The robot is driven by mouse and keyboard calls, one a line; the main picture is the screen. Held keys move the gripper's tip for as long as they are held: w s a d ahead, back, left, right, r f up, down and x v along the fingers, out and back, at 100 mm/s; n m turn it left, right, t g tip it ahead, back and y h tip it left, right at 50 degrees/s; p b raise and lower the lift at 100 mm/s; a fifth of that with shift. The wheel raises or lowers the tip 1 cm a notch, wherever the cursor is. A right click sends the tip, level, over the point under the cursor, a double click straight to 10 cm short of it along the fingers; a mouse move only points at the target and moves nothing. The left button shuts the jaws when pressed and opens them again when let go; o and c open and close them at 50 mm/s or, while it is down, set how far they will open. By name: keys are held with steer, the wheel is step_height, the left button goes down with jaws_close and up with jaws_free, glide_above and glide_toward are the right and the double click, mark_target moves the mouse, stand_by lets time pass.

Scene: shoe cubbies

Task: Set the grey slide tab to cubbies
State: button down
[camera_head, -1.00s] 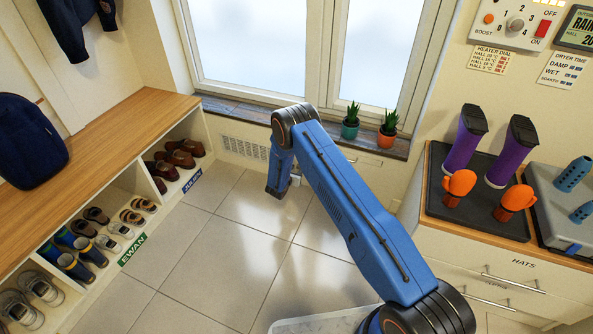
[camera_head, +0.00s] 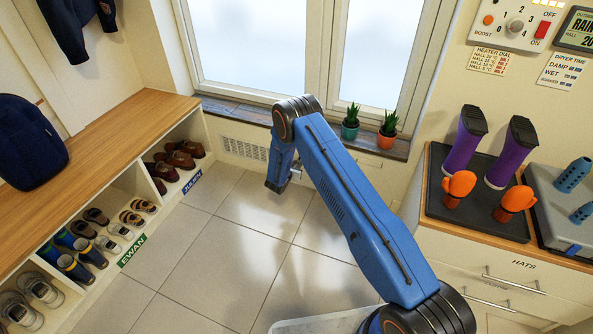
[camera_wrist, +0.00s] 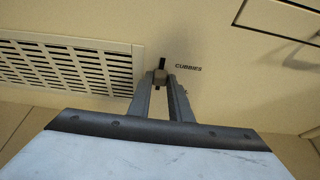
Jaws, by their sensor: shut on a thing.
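The grey slide tab (camera_wrist: 160,75) shows in the wrist view between my fingertips, on a cream panel. A short dark slot (camera_wrist: 162,63) shows above it. The printed word CUBBIES (camera_wrist: 188,68) is just right of the slot's upper part, slightly higher than the tab. My gripper (camera_wrist: 161,83) is shut on the tab, with its fingers reaching up from below in the picture. In the head view my gripper (camera_head: 296,174) is low in front of the panel below the window, and the tab is too small or hidden to make out.
A vent grille (camera_wrist: 66,65) is left of the slot, and a drawer front (camera_wrist: 280,20) is at upper right. Two potted plants (camera_head: 368,128) stand on the sill above. The shoe bench (camera_head: 60,190) is left, the drawer cabinet (camera_head: 500,270) right. Tiled floor between is clear.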

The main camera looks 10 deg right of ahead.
steer(key=shift+r, duration=1.15)
steer(key=c, duration=1.6)
jaws_free()
steer(key=shift+r, duration=0.15)
steer(key=v, duration=1.7)
steer(key=shift+s+r, duration=0.1)
steer(key=shift+s, duration=0.05)
steer(key=shift+a, duration=0.1)
